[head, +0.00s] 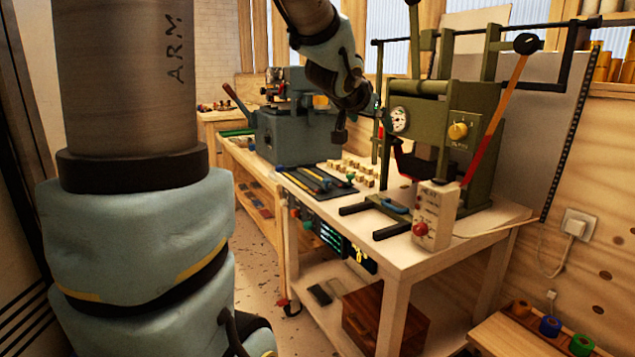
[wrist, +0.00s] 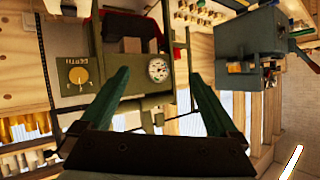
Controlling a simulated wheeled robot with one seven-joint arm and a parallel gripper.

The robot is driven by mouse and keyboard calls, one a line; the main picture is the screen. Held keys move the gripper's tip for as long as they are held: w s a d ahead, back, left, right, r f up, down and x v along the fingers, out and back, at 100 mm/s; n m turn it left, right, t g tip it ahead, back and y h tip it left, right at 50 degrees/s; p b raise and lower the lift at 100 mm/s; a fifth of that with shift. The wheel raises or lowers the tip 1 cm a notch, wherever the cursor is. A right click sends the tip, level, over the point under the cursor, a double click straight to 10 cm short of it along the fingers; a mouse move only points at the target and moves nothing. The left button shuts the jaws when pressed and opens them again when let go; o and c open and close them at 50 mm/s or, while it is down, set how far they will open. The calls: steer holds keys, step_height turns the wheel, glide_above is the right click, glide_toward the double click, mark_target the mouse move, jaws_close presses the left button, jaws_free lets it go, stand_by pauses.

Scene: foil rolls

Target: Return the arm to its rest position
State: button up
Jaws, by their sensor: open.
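My gripper (wrist: 159,76) shows in the wrist view with its two green fingers spread wide apart and nothing between them. In the head view my arm reaches in from the top, and the gripper (head: 341,128) hangs in the air left of the green press (head: 462,110). The wrist view looks toward the press's round gauge (wrist: 157,70) and yellow knob (wrist: 76,75), upside down. Whether the gripper touches anything is hard to tell, but I see no contact. A large link of my arm fills the left of the head view.
The press and a white control box (head: 433,215) stand on a pale bench (head: 420,262). A grey machine (head: 290,130) stands behind, also in the wrist view (wrist: 247,50). Copper (head: 520,308), blue (head: 550,326) and green (head: 581,344) rolls sit at lower right. Floor left of the bench looks open.

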steer(key=s+a+f+n+g+y+p, duration=0.1)
steer(key=s+a+f+n+g+y, duration=0.1)
steer(key=s+a+f, duration=0.3)
steer(key=s+a+f+n+g+y+p, duration=0.1)
steer(key=s+a+f+n+g+y, duration=0.15)
steer(key=a+f, duration=0.55)
steer(key=s+a+f+n+g, duration=0.1)
steer(key=s+a+f+g, duration=0.1)
steer(key=s, duration=0.4)
steer(key=s+a+f+n+g+y+p, duration=0.1)
steer(key=s+a+f+g, duration=0.2)
steer(key=s, duration=0.3)
steer(key=shift+f, duration=0.6)
